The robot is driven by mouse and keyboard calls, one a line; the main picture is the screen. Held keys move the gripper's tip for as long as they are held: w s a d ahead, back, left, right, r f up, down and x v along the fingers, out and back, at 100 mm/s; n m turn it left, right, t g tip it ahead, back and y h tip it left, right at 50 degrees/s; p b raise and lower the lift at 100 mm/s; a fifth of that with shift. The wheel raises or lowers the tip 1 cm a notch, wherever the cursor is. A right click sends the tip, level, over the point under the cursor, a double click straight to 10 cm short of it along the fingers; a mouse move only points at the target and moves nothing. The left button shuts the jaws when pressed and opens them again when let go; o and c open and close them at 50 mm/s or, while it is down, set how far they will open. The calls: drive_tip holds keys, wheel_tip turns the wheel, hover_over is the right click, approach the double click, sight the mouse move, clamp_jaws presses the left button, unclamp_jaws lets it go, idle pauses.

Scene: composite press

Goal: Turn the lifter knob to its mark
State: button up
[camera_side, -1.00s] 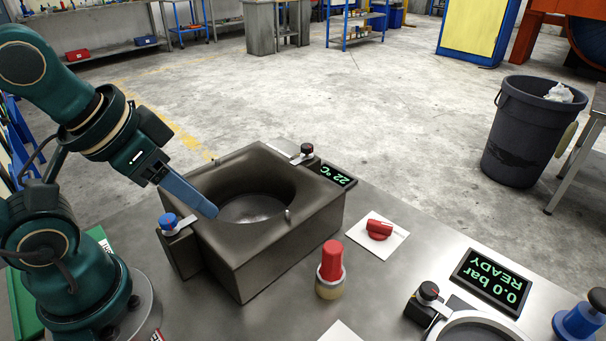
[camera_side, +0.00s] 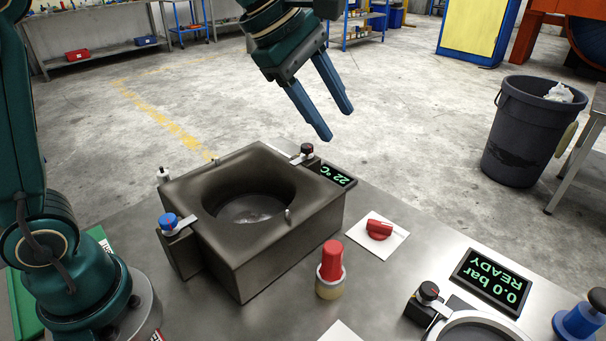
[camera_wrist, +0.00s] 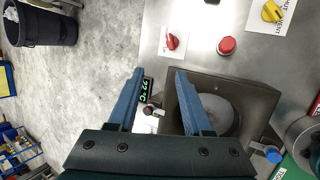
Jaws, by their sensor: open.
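Several knobs are in view, and I cannot tell which one is the lifter knob. A blue knob (camera_side: 169,221) sits at the left side of the dark press block (camera_side: 262,252). A black knob (camera_side: 307,149) with a red mark sits at the block's far right corner; it also shows in the wrist view (camera_wrist: 149,109). A red knob (camera_side: 379,230) lies on a white plate. Another black knob (camera_side: 429,291) is at the front right. My gripper (camera_side: 338,125) is open and empty, above and behind the far right corner, pointing down, touching nothing.
A red-capped cylinder (camera_side: 331,262) stands before the block. The 22 °C display (camera_side: 337,175) is beside the far black knob. A READY display (camera_side: 493,281) is at the right. A yellow knob (camera_wrist: 271,11) shows in the wrist view. The air around my gripper is clear.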

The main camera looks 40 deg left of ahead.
sight(379, 223)
drive_tip(key=w+d+f+n+g, duration=0.1)
drive_tip(key=w+f, duration=0.1)
drive_tip(key=f, duration=0.5)
drive_tip(key=w+d+f+n+g, duration=0.1)
drive_tip(key=w+d+f+n, duration=0.1)
drive_tip(key=f, duration=0.5)
drive_tip(key=w+d+f+n+g+h, duration=0.1)
drive_tip(key=w+d+f, duration=0.1)
drive_tip(key=w+f, duration=0.2)
drive_tip(key=shift+w+d+f+g, duration=0.1)
drive_tip(key=shift+f+g, duration=0.05)
drive_tip(key=shift+f, duration=0.65)
drive_tip(key=shift+w+d+f+g, duration=0.1)
drive_tip(key=shift+f+g, duration=0.05)
drive_tip(key=shift+f, duration=0.6)
drive_tip(key=shift+d+f, duration=0.2)
drive_tip(key=shift+f, duration=0.25)
clamp_jaws()
